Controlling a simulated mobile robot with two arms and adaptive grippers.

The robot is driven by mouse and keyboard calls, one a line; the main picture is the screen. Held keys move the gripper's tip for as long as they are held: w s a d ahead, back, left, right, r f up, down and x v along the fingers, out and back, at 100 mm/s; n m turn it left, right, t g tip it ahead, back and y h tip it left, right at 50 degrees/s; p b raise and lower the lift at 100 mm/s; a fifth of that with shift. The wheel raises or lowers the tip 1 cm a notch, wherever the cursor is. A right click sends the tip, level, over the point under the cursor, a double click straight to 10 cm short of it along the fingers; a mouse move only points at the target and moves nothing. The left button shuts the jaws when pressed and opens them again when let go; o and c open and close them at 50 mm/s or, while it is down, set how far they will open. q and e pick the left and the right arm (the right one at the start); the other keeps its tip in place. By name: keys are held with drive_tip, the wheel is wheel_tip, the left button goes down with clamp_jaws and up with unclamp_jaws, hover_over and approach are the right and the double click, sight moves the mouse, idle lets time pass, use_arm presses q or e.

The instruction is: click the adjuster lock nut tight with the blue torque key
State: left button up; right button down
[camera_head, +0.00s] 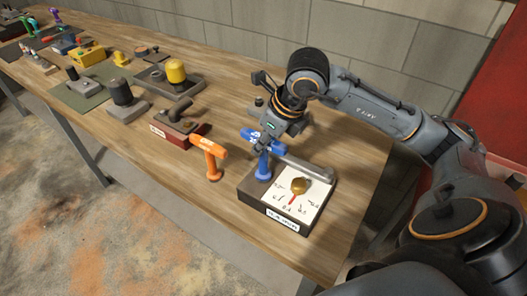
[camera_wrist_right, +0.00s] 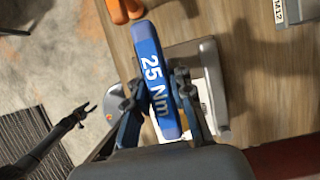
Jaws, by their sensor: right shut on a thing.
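The blue torque key (camera_head: 263,166) stands upright at the left side of a dark fixture (camera_head: 252,200), its lower end at the fixture's top. My right gripper (camera_head: 264,143) is shut on its T-handle. In the wrist view the handle, marked "25 Nm" (camera_wrist_right: 152,75), lies between the fingers of my right gripper (camera_wrist_right: 157,90). The fixture has a white dial plate (camera_head: 308,205) with a brass knob (camera_head: 299,186) and a red pointer. The lock nut is not visible; the key's lower end hides that spot. My left gripper (camera_wrist_right: 84,114) is open and empty, away over the floor.
An orange key (camera_head: 211,158) stands on the table just left of the fixture. A red-based block with a dark pipe (camera_head: 178,125) and several other fixtures line the table to the back left. A grey block wall (camera_head: 220,30) runs behind. The front table strip is clear.

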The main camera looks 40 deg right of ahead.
drive_tip(key=shift+f, duration=0.1)
drive_tip(key=m+h, duration=0.1)
drive_tip(key=m, duration=0.2)
drive_tip(key=shift+s, duration=0.1)
drive_tip(key=shift+r+p, duration=0.4)
drive_tip(key=shift+r, duration=0.25)
drive_tip(key=shift+r+p, duration=1.3)
drive_tip(key=shift+r, duration=0.85)
